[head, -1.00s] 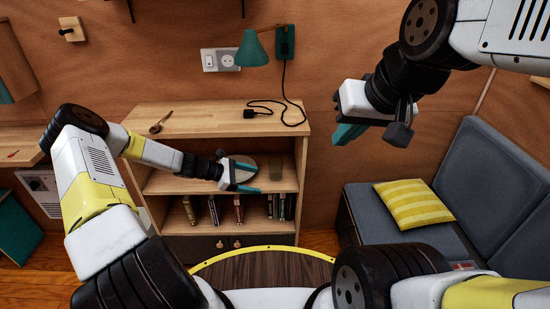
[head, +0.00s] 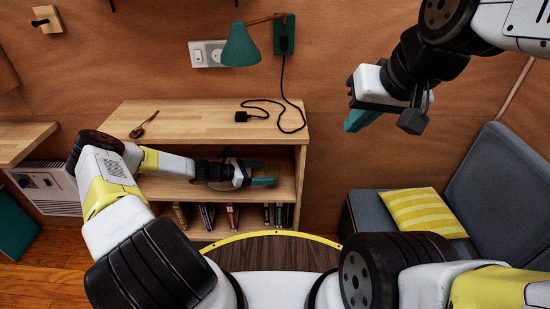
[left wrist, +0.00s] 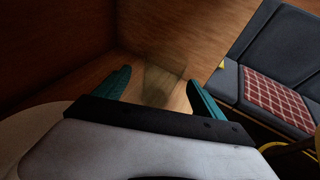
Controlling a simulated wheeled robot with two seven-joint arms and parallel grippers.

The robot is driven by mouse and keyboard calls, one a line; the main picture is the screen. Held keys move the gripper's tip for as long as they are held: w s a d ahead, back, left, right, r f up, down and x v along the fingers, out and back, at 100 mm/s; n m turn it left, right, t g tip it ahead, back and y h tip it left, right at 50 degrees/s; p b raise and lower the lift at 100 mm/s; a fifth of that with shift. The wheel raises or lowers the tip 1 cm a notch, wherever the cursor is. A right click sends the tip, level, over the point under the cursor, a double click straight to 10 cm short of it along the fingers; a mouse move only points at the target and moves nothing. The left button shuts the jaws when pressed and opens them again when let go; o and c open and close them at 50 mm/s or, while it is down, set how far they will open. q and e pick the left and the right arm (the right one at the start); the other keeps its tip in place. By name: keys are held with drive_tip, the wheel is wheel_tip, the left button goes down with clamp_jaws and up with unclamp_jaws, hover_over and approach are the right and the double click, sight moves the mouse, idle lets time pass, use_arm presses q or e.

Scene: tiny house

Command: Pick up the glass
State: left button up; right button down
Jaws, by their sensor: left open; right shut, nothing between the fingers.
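The glass (left wrist: 162,86) is a faint, see-through, greenish-brown tumbler in the left wrist view. It stands on the shelf between and just beyond the two teal fingertips of my left gripper (left wrist: 158,80). I cannot tell whether either finger touches it. In the head view my left gripper (head: 266,173) reaches into the upper shelf space, its fingers open and pointing right. The glass is hard to make out there. My right gripper (head: 362,116) is shut and empty, raised in the air at the right.
The wooden bookcase (head: 200,118) has a top board close above my left arm and a side wall right of the gripper. A grey round dish (head: 229,185) lies by the gripper. Books (head: 207,215) stand below. A sofa (head: 365,212) is at the right.

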sight(279, 174)
use_arm(q)
drive_tip(key=x, duration=0.7)
drive_tip(key=shift+d+f, duration=0.25)
drive_tip(key=c, duration=1.6)
